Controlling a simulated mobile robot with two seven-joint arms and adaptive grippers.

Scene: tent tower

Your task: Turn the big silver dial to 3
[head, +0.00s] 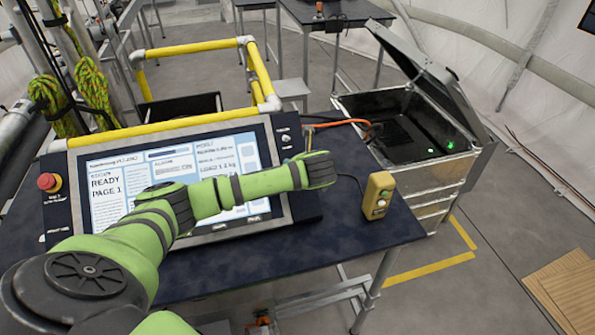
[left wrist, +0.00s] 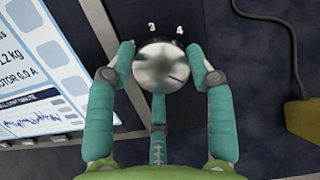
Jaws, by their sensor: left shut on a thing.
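The big silver dial (left wrist: 161,66) is round and shiny, on a dark panel in the left wrist view. The printed numbers 3 and 4 show just above it, 3 to the left and 4 to the right. I cannot make out a pointer on the dial. My left gripper (left wrist: 160,58) has its teal fingers closed on both sides of the dial. In the head view my green left arm reaches across the console (head: 308,205) to its right side. The hand (head: 318,170) there hides the dial. My right gripper is not in view.
The console's lit screen (head: 115,180) reads READY PAGE 1. A red button (head: 48,182) sits at its left. A yellow control box (head: 378,194) with a cable stands right of the hand on the dark table (head: 345,243). An open metal case (head: 432,172) stands beyond.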

